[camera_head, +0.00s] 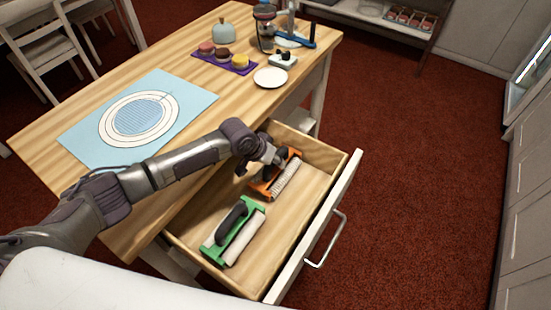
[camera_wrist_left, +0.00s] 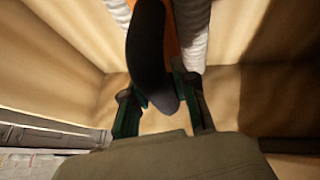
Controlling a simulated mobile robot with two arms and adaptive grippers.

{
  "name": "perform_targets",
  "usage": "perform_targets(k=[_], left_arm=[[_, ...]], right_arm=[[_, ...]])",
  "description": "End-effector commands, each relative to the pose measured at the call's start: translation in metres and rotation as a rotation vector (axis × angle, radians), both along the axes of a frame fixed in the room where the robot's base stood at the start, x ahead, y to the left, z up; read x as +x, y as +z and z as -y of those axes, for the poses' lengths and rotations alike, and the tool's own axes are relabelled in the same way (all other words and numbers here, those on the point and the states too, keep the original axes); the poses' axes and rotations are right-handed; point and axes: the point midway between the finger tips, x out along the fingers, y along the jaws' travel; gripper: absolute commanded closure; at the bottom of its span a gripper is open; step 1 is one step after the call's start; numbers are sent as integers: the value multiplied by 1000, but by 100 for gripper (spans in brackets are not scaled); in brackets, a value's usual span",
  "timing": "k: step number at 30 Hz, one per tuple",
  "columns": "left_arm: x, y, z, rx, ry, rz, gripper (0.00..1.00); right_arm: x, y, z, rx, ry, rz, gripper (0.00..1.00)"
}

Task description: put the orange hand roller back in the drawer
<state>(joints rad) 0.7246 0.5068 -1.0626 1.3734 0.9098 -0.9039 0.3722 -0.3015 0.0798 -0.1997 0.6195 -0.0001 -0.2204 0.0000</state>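The orange hand roller (camera_head: 284,175), with a white roll and a dark handle, is inside the open drawer (camera_head: 305,197), toward its far end. It looks low, at or near the drawer floor; whether it touches is unclear. My left gripper (camera_head: 274,160) reaches down over the table edge to it. In the left wrist view, the dark handle (camera_wrist_left: 152,50) lies between the fingers of my left gripper (camera_wrist_left: 155,92), which sit close against both its sides. White rolls and some orange show behind the handle. My right gripper is not in view.
A green hand roller (camera_head: 235,232) lies in the near part of the drawer. Red carpet lies clear at right.

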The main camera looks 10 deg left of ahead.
Motion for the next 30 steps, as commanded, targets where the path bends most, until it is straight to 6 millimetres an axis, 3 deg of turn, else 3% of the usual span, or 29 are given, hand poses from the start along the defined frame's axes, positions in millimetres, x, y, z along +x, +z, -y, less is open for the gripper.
perform_targets(k=[1,3,14,20,30], left_arm=[[-3,-6,-1,5,0,-9,63],[-3,-5,-1,4,1,-8,51],[-1,2,0,0,0,-2,51],[-7,28,-8,-1,1,-2,51],[-35,91,-35,0,0,0,51]], right_arm=[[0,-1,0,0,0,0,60],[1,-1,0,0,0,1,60],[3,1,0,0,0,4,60],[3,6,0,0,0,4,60],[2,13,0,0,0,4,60]])
